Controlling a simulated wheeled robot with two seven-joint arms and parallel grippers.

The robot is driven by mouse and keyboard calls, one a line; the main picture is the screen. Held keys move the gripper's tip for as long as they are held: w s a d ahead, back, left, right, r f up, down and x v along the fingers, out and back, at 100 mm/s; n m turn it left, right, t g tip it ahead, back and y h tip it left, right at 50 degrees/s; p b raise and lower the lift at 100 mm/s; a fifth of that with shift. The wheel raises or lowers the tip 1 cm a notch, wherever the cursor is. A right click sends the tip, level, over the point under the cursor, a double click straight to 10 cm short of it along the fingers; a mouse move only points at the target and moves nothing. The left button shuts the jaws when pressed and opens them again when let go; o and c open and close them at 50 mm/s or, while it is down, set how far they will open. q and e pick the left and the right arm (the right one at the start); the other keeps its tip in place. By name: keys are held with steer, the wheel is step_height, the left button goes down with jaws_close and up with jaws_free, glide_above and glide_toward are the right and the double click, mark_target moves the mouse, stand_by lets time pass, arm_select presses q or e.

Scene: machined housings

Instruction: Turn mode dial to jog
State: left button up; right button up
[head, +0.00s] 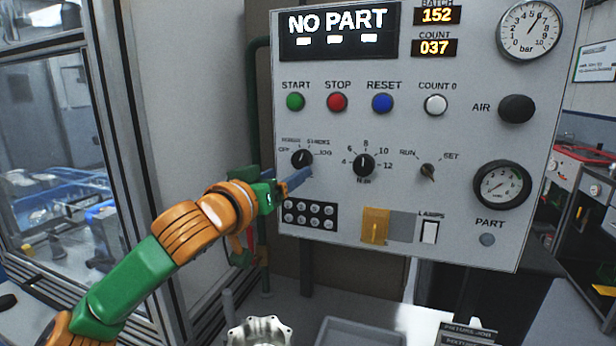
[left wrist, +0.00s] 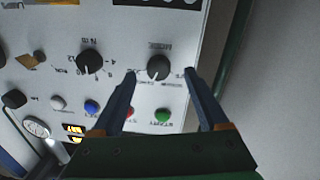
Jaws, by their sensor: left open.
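The mode dial (head: 302,159) is a black round knob on the grey control panel (head: 450,200), below the green start button. Labels ring it, with OFF at its left and JOG at its right. Its light mark seems to point up and slightly right. My left gripper (head: 300,179), with blue fingers, is just below the dial in the head view. In the left wrist view, the open fingers (left wrist: 159,74) stand on either side of the dial (left wrist: 158,66), with visible gaps. Contact cannot be told. My right gripper is out of view.
A numbered dial (head: 364,164) and a RUN/SET key switch (head: 428,171) sit to the right. Start (head: 296,102), stop (head: 337,102) and reset (head: 382,103) buttons are above. A black connector block (head: 309,216) is below. A green pipe (head: 259,110) runs left of the panel.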

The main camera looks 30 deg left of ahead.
mark_target(299, 162)
arm_select(q)
steer(key=w+r+p, duration=0.2)
steer(key=p, duration=0.1)
steer(key=shift+w+a+f, duration=0.1)
steer(key=shift+w+f, duration=0.15)
steer(key=shift+w, duration=0.25)
steer(key=shift+w+a+f, duration=0.1)
steer(key=shift+w+f, duration=0.1)
steer(key=shift+w, duration=0.3)
steer(key=shift+w+a+f, duration=0.1)
steer(key=shift+w+f, duration=0.1)
steer(key=shift+w, duration=0.15)
steer(key=shift+s+r, duration=0.1)
steer(key=shift+s, duration=0.2)
steer(key=c, duration=0.7)
jaws_close()
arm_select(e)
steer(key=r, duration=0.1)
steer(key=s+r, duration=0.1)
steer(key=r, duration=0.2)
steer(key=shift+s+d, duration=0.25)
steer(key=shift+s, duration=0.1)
